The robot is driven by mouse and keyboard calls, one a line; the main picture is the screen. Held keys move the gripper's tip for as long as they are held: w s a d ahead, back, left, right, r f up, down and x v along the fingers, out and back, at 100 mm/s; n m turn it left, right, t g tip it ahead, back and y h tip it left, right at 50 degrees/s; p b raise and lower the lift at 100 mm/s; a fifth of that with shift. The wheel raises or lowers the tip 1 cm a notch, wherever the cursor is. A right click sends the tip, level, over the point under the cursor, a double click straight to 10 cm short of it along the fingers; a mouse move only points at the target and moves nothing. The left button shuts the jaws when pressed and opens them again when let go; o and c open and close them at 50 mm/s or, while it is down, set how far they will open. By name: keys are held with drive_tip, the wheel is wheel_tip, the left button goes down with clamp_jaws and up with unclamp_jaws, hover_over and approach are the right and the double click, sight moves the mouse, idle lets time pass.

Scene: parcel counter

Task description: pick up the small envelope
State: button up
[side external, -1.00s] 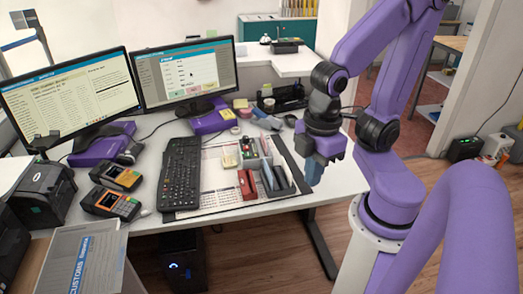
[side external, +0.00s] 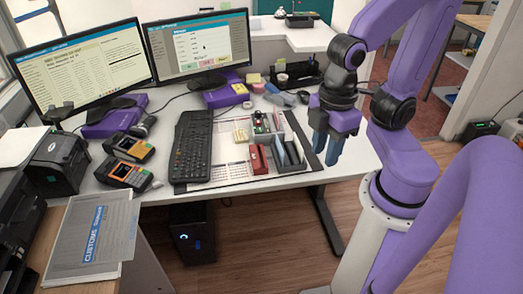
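A flat grey packet marked CUSTOMS (side external: 75,240) lies at the lower left on a brown surface; it may be a mailer, and I cannot tell whether it is the small envelope. No other item is clearly recognisable as a small envelope. My gripper (side external: 327,150) hangs with its blue fingers pointing down, near the right end of the desk, to the right of the desk organizer (side external: 260,158). Two fingertips show apart, with nothing visible between them. It is far from the grey packet.
The desk holds a keyboard (side external: 192,145), two monitors (side external: 200,45), two card terminals (side external: 125,173) and a black printer (side external: 57,163). The organizer holds upright red and grey items. The white desk front (side external: 230,195) is mostly bare.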

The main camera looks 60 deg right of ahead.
drive_tip(key=w+m, duration=0.7)
drive_tip(key=w, duration=0.8)
drive_tip(key=w+d+m, duration=0.5)
drive_tip(key=w+d, duration=0.3)
drive_tip(key=w, duration=0.3)
drive_tip(key=m, duration=1)
hover_over(276, 114)
drive_tip(key=d, duration=0.1)
wheel_tip(276, 114, down, 8)
wheel_tip(276, 114, down, 12)
drive_tip(key=shift+s+r, duration=0.1)
drive_tip(key=shift+r, duration=0.05)
drive_tip(key=shift+w+a+f, duration=0.1)
drive_tip(key=shift+w+f, duration=0.1)
drive_tip(key=shift+f, duration=1.2)
drive_tip(key=shift+w+f, duration=0.2)
drive_tip(key=shift+f, duration=1.15)
